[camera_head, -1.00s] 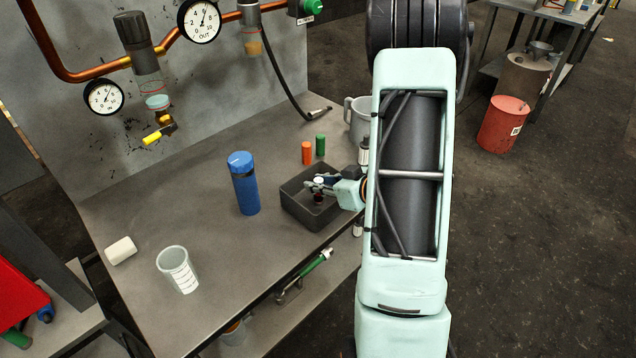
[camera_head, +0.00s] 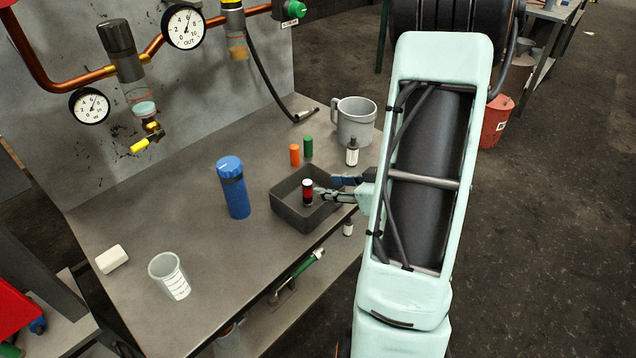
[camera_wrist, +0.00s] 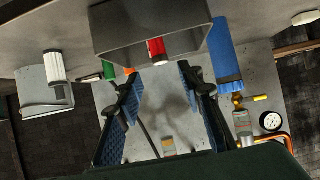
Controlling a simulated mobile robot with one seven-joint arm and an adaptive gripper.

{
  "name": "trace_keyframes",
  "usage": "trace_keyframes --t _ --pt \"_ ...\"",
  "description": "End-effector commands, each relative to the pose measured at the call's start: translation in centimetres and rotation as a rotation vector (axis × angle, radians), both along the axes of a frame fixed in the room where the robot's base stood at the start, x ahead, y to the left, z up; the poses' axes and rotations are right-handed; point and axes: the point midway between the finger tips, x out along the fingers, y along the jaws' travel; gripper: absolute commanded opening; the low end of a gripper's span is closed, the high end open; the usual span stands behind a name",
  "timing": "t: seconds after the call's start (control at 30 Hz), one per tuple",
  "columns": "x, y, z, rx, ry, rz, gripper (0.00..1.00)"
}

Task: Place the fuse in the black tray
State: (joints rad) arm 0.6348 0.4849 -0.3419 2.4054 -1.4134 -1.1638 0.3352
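A small red cylinder with a pale top and dark bands, which looks like the fuse (camera_head: 307,193), stands upright inside the black tray (camera_head: 287,215). In the wrist view the red fuse (camera_wrist: 156,50) shows at the rim of the tray (camera_wrist: 118,36). My gripper (camera_head: 332,187) is at the tray's right side, its fingers spread apart and clear of the fuse. In the wrist view my gripper (camera_wrist: 159,72) is open with nothing between its fingers. The fuse's base is partly hidden in the head view.
A blue bottle (camera_head: 233,188) stands left of the tray. Orange (camera_head: 295,155) and green (camera_head: 308,147) cylinders stand behind it. A grey mug (camera_head: 355,122) and a white-and-black cylinder (camera_head: 352,153) are behind my gripper. A measuring cup (camera_head: 169,275) and white block (camera_head: 111,259) stand left.

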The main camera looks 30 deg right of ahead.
Motion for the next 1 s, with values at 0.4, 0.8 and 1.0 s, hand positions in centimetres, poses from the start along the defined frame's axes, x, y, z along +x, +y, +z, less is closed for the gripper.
trace_keyframes --t 0.4,0.8,1.0 --pt "-2.0 -0.7 1.1 0.001 0.0 0.0 0.35" --pt "-1.8 -0.7 1.1 -0.006 0.0 0.002 0.35" --pt "1.7 -2.8 2.7 -0.203 -0.014 0.035 0.35"
